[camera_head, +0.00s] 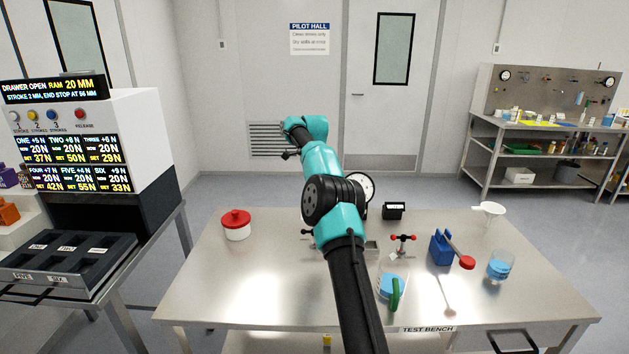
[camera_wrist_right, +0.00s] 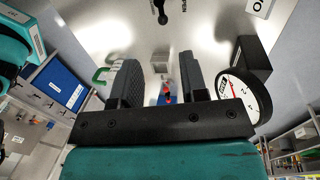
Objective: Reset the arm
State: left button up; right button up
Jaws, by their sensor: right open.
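My teal and black arm reaches up across the middle of the head view, over the steel test bench (camera_head: 270,290). Its body hides part of the bench and of what stands behind it. In the right wrist view my right gripper (camera_wrist_right: 157,82) is open, with its two dark fingers apart and nothing held between them. Beyond the fingers a small blue and red item shows, too small to make out. A round white dial gauge (camera_wrist_right: 246,92) stands to the right of the fingers. My left gripper is in neither view.
The bench holds a red-lidded white pot (camera_head: 236,225), a red-handled valve (camera_head: 403,244), a blue block (camera_head: 441,247), a green-handled beaker (camera_head: 391,285), another beaker (camera_head: 500,266) and a funnel (camera_head: 490,211). A drawer machine (camera_head: 85,145) stands left. The bench's front left is clear.

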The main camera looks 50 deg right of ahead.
jog(key=shift+r, duration=0.25)
dwell(0.4)
